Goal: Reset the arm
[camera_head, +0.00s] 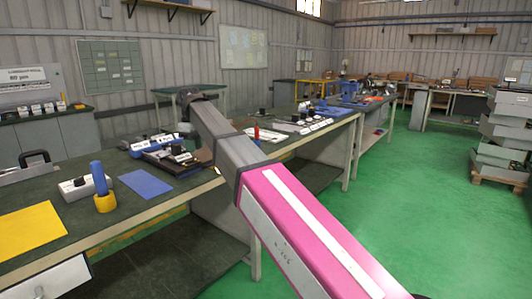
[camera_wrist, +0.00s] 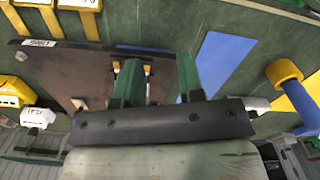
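My gripper (camera_wrist: 158,75) shows in the wrist view as two green fingers standing apart. The gap between them looks empty, so it is open. Below the fingers is a dark brown board (camera_wrist: 80,72) with a small white label. In the head view my pink and grey arm (camera_head: 240,160) reaches from the lower right up over the green workbench (camera_head: 140,208). Its fingers cannot be made out there. A blue sheet (camera_head: 147,184) lies on the bench left of the arm; it also shows right of the fingers in the wrist view (camera_wrist: 204,62).
A blue cylinder in a yellow ring (camera_head: 103,202) stands on the bench beside a white box (camera_head: 78,187). A yellow sheet (camera_head: 30,228) lies at the near left. Small devices (camera_head: 165,152) stand close to the arm. Green floor (camera_head: 420,220) is clear at the right, before stacked grey bins (camera_head: 505,135).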

